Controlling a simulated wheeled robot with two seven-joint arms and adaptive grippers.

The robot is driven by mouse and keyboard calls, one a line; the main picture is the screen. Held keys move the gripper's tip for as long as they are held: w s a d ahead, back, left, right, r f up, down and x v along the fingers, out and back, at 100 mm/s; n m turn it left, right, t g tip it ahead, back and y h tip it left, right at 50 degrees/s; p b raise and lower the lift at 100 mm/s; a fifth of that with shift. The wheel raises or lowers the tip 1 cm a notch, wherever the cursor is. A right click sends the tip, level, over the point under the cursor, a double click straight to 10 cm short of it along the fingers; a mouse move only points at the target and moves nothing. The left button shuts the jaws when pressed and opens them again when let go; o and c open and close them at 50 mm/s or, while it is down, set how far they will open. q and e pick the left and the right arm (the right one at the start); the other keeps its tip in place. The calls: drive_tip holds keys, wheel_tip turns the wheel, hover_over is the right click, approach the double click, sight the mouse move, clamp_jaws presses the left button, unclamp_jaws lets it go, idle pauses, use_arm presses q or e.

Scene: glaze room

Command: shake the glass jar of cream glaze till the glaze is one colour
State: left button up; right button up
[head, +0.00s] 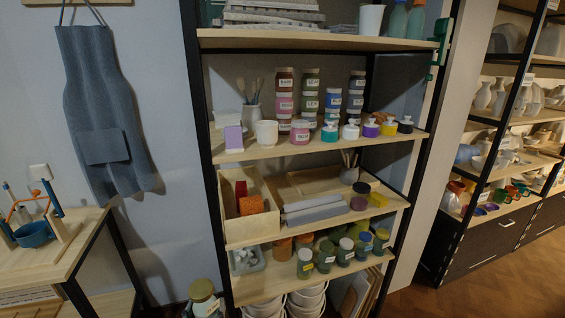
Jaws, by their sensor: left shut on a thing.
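A glass jar (204,302) with a gold-coloured lid and a pale label shows at the bottom edge of the head view, left of the shelf unit. Its lower part is cut off by the frame. My left gripper (201,309) is around the jar and shut on it, seen only as dark parts at the bottom edge. The jar looks close to upright, slightly tilted. Whether the glaze inside is one colour or layered is too small and cut off to tell. My right gripper is not in view.
An open shelf unit (326,147) with several glaze jars and bottles stands close behind the jar. A wooden table (47,262) with a blue bowl (34,234) is at left. An apron (101,110) hangs on the wall. Floor (500,285) is clear at lower right.

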sight(204, 300)
use_arm(q)
drive_tip(key=shift+r, duration=0.1)
drive_tip(key=shift+r, duration=2.05)
drive_tip(key=shift+w+f, duration=0.1)
drive_tip(key=shift+f, duration=2)
wheel_tip(204, 300, up, 4)
drive_tip(key=shift+r, duration=0.1)
drive_tip(key=shift+f, duration=2.05)
